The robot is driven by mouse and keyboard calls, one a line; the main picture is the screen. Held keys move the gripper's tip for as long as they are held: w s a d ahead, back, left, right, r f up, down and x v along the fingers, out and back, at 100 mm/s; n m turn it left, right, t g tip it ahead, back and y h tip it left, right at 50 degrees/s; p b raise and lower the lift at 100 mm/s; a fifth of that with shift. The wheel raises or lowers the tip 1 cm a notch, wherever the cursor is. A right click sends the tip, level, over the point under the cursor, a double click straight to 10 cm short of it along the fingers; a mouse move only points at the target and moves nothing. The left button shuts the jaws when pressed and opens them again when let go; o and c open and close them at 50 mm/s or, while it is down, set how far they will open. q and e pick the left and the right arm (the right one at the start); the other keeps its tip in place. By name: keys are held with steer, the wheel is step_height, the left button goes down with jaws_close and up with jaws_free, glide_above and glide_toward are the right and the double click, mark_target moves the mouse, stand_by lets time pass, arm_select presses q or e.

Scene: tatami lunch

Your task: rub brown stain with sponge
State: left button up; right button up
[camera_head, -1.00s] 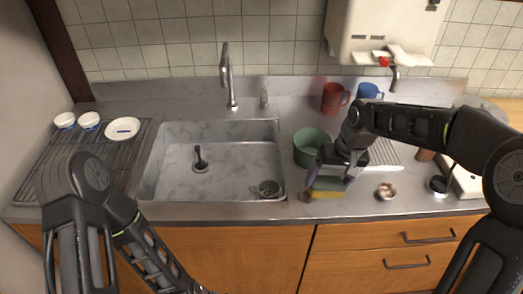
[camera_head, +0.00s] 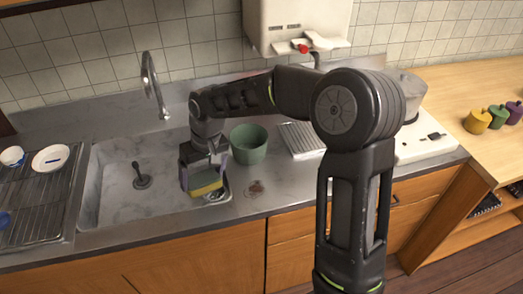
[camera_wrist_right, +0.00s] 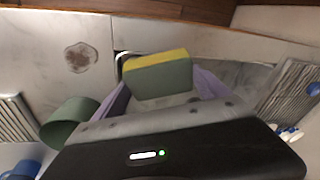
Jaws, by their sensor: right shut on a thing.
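My right gripper (camera_head: 203,176) is shut on a sponge (camera_head: 205,186) with a yellow layer and a green layer. In the right wrist view the sponge (camera_wrist_right: 158,78) sits between the purple fingers, and the stain (camera_wrist_right: 80,57) shows at upper left. My left gripper is not in view.
A green pot (camera_head: 248,144) stands on the counter just behind the stain. A faucet (camera_head: 154,85) rises behind the sink. A drying rack (camera_head: 42,205) with dishes is at left. A ribbed tray (camera_head: 302,139) lies right of the pot. My right arm hides part of the right counter.

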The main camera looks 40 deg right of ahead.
arm_select(q)
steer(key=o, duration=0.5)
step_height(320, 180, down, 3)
steer(key=b, duration=0.3)
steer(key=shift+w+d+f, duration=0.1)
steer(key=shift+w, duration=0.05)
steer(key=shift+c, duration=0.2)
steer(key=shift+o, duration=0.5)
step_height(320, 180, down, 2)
steer(key=b, duration=0.3)
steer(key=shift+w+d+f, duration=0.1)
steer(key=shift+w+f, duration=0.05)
arm_select(e)
steer(key=s+d+r+t+h, duration=0.1)
steer(key=s+d, duration=0.1)
steer(key=d, duration=0.6)
steer(key=s+d+r+m+t+h, duration=0.1)
steer(key=s+d+r+t, duration=0.1)
steer(key=d, duration=0.6)
steer(key=shift+s+d+r+m, duration=0.3)
steer(key=shift+s+d, duration=0.05)
steer(key=shift+s, duration=0.05)
arm_select(q)
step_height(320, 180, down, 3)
steer(key=b, duration=0.3)
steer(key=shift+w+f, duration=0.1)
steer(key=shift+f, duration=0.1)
arm_select(e)
step_height(320, 180, down, 5)
